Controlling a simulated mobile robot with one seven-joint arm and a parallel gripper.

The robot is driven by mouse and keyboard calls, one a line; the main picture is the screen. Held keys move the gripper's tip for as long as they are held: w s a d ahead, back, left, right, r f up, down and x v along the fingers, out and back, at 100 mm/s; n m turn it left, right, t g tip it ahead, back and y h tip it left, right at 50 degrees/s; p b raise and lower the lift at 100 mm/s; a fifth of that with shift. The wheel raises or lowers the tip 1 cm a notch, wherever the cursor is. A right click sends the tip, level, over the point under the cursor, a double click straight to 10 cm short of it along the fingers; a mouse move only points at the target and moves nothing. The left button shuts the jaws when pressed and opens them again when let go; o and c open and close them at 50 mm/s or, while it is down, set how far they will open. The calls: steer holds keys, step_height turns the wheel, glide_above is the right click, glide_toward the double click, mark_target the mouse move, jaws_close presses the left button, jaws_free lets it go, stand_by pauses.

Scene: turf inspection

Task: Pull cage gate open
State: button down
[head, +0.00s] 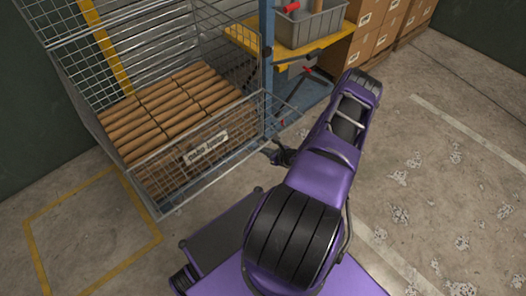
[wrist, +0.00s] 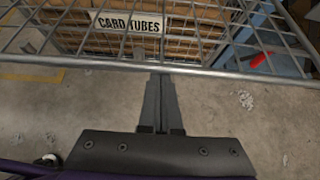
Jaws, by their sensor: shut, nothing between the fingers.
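The wire-mesh cage (head: 215,28) stands at the upper left in the head view, filled with stacked brown card tubes (head: 165,112). Its low front mesh gate (head: 236,132) bears a white label (head: 206,148), which reads CARD TUBES in the wrist view (wrist: 127,22). There, a metal mesh rim (wrist: 215,73) crosses the full width. My gripper (head: 272,152) is close to the right part of the cage front. In the wrist view, its dark fingers (wrist: 160,80) are together and empty, with their tips at the rim. I cannot tell whether they touch it.
A blue post and shelf frame (head: 268,50) stands right of the cage. A grey bin (head: 312,26) sits on its yellow shelf, with cardboard boxes (head: 375,30) beyond. A yellow floor outline (head: 32,240) lies at lower left. The concrete floor (head: 450,170) at right is open.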

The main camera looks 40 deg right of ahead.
steer(key=r+p+v, duration=0.1)
steer(key=v, duration=0.8)
steer(key=shift+w, duration=0.25)
